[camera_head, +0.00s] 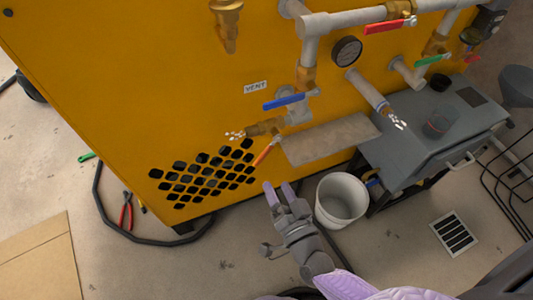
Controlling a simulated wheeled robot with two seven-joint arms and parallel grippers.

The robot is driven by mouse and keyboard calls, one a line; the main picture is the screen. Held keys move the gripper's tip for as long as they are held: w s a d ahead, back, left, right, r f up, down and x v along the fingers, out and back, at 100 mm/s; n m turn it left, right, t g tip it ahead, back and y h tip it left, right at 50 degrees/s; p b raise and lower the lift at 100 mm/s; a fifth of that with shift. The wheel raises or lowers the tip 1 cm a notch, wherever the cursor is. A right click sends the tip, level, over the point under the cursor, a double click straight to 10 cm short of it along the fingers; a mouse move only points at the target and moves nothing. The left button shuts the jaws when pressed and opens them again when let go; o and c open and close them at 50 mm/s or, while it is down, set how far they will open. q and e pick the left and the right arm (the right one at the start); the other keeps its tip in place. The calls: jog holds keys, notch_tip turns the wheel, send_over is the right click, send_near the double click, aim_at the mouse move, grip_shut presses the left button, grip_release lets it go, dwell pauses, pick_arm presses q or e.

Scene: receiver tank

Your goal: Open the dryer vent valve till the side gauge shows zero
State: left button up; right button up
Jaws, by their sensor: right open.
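A VENT label (256,87) is on the yellow cabinet (130,70). Below it are a blue lever (284,102) and a brass valve (264,128) with an orange lever (266,151) slanting down to the left. I cannot tell which lever is the dryer vent valve's. White specks show at the brass valve's left outlet. A round dark-faced gauge (347,51) sits on the pipework; its reading is too small to tell. My right gripper (277,186) is open and empty, below the orange lever and apart from it. My left gripper is not in view.
A white bucket (341,200) stands right of my right gripper. A grey bench (420,150) stands beside the cabinet. Red (388,25) and green (432,60) levers are on the upper pipes. White specks also show at a lower pipe's end. A black hose (107,215) lies on the floor.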

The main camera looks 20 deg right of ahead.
aim_at(263, 158)
jog(key=w+b, duration=0.1)
jog(key=w, duration=0.2)
jog(key=w+b, duration=0.1)
jog(key=w, duration=0.1)
jog(key=w+b, duration=0.1)
jog(key=w, duration=0.2)
jog(key=shift+w+f, duration=0.25)
jog(key=shift+w, duration=0.1)
jog(key=shift+w+a+r, duration=0.1)
jog(key=shift+w+r, duration=0.05)
jog(key=shift+w, duration=0.35)
grip_shut()
dwell(0.4)
